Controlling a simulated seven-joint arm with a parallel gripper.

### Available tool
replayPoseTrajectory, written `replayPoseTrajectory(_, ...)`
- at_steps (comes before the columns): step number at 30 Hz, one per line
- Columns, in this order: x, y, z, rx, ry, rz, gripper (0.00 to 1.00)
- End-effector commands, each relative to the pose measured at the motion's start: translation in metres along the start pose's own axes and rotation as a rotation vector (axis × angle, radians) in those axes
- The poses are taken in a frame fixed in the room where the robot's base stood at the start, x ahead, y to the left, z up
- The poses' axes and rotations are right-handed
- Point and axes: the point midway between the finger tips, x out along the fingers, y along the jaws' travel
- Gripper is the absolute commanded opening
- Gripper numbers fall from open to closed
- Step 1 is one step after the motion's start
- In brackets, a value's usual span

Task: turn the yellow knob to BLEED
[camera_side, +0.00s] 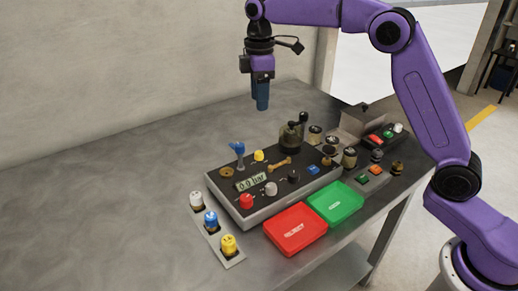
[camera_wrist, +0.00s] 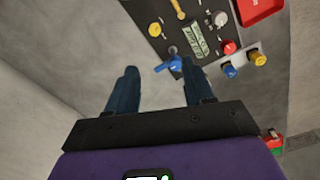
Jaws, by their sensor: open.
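A small yellow knob (camera_side: 259,155) sits on the dark top of the control panel (camera_side: 232,206), right of a blue lever (camera_side: 238,149). In the wrist view the yellow knob (camera_wrist: 155,30) is ahead of my fingers, near the top, and the blue lever (camera_wrist: 170,66) is nearer. A second yellow-topped piece (camera_side: 229,243) stands in a strip beside the panel; it also shows in the wrist view (camera_wrist: 258,59). My gripper (camera_side: 262,98) hangs above the table behind the panel, apart from everything. In the wrist view its fingers (camera_wrist: 160,78) are open and empty. No BLEED mark is readable.
The panel also carries a red knob (camera_side: 246,201), a display (camera_side: 250,184) and a dark cranked part (camera_side: 292,132). A red tray (camera_side: 295,246) and a green tray (camera_side: 350,207) lie in front. The table left of the panel is clear.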

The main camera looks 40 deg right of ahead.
Motion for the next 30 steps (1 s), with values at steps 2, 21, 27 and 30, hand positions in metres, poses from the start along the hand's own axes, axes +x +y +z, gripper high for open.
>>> replayPoseTrajectory(2,0.001,0.008,0.0,0.0,0.001,0.0,0.52)
replayPoseTrajectory(21,0.088,0.011,0.002,-0.002,-0.003,-0.003,0.52)
replayPoseTrajectory(27,0.125,0.011,0.002,-0.001,-0.002,-0.002,0.52)
replayPoseTrajectory(30,0.142,0.011,0.002,-0.001,-0.002,-0.002,0.52)
